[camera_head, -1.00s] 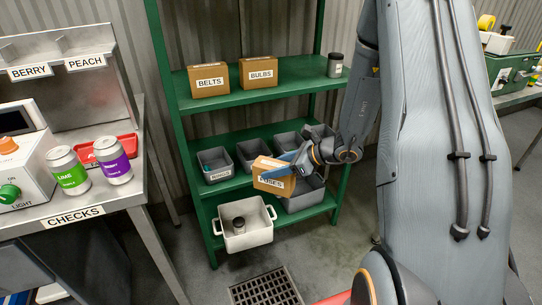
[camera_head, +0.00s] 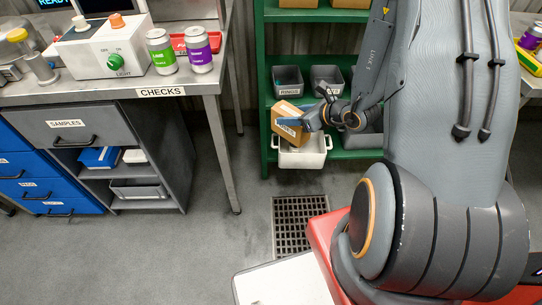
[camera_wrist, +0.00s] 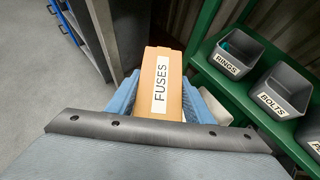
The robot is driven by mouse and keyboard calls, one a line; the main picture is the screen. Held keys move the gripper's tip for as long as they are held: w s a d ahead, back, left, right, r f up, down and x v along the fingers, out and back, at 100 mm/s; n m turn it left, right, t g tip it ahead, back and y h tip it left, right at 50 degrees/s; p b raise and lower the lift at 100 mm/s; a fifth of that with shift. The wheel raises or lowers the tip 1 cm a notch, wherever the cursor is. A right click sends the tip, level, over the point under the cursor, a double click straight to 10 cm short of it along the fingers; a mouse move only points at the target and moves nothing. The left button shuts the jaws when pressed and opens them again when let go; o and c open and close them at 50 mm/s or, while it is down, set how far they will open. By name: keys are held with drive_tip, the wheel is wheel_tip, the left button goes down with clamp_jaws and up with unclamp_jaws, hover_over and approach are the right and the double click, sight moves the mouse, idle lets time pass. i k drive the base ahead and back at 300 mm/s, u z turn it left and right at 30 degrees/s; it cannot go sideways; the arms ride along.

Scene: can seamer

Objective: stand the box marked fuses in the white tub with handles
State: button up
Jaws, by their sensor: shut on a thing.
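The box marked FUSES (camera_head: 285,121) is a brown carton with a white label; it also shows in the wrist view (camera_wrist: 161,101). My gripper (camera_head: 310,122) is shut on it, with a blue finger on each side of it in the wrist view (camera_wrist: 158,97). The box is tilted in the head view. The white tub with handles (camera_head: 303,158) stands at the bottom of the green shelf. The box appears in front of and above the tub, apart from its floor. The tub's inside is mostly hidden by the box and gripper.
Grey bins marked RINGS (camera_wrist: 233,56) and BOLTS (camera_wrist: 279,92) sit on the green shelf (camera_head: 264,110). A steel bench marked CHECKS (camera_head: 161,92) stands to the left, with two cans on it.

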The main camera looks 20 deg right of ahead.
sight(307, 152)
drive_tip(key=u, duration=2.5)
drive_tip(key=k, duration=2.2)
drive_tip(key=z, duration=1.8)
drive_tip(key=i, duration=1)
